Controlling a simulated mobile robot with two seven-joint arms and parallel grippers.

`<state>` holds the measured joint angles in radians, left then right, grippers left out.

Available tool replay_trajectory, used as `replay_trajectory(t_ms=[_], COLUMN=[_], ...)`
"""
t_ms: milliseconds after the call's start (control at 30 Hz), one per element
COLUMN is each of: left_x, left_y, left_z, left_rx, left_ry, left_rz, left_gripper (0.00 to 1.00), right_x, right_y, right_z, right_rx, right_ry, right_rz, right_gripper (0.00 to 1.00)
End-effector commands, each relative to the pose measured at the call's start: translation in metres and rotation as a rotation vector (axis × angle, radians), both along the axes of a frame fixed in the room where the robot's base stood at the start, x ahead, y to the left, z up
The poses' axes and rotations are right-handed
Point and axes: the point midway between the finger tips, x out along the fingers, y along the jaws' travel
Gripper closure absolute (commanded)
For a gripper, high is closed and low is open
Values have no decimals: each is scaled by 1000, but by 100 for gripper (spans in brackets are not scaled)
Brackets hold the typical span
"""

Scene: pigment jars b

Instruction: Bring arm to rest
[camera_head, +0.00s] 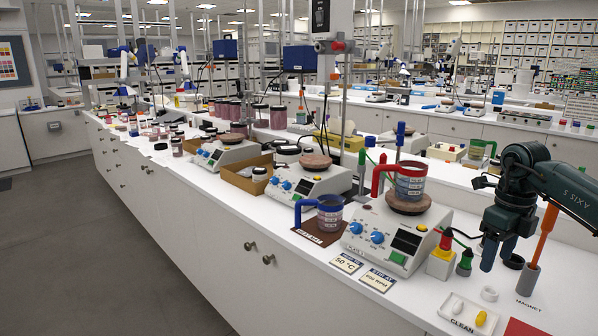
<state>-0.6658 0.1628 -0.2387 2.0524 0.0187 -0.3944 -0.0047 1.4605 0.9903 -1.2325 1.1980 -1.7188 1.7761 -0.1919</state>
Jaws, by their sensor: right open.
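My right arm comes in from the right edge, dark green. Its gripper (498,250) points down over the bench at the right, jaws apart, with nothing seen between them. It is to the right of the front hotplate stirrer (378,240), apart from it. An orange rod (545,232) stands in a grey holder (527,281) marked MAGNET, just right of the gripper and partly behind my arm. A red-handled beaker (410,182) stands on the stirrer's round top. A blue-handled beaker (329,213) stands on a brown mat (317,238). My left gripper is not in view.
A small tray (467,313) marked CLEAN holds small white pieces and a yellow one at the front. Small bottles with red and green caps (444,256) stand left of the gripper. Cards (347,263) lie before the stirrer. More stirrers and jars line the bench leftward.

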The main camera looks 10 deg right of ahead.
Motion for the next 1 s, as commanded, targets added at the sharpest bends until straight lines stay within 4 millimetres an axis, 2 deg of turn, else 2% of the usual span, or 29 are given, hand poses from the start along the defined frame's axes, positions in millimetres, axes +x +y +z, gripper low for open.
replay_trajectory(t_ms=[33,167,267,367,433,500,600,700,800,933,1000], left_x=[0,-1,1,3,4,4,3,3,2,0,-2], left_y=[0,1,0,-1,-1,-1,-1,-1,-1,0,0], left_z=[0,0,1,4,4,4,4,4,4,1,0], left_rx=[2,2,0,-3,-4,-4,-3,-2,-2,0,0], left_ry=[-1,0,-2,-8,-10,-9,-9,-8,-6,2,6], left_rz=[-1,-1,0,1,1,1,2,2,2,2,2], left_gripper=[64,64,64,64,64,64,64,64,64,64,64], right_x=[5,13,11,2,-11,-27,-48,-64,-72,-77,-81], right_y=[23,85,140,206,256,307,364,399,414,407,394], right_z=[-18,-54,-81,-105,-118,-125,-123,-115,-109,-118,-133], right_rx=[49,210,365,565,738,936,1213,1464,1674,1860,1910], right_ry=[-4,-32,-47,-55,-52,-42,-15,26,83,168,220], right_rz=[38,111,152,167,150,98,-44,-257,-535,-980,-1252], right_gripper=[44,44,44,44,44,44,44,44,44,44,44])
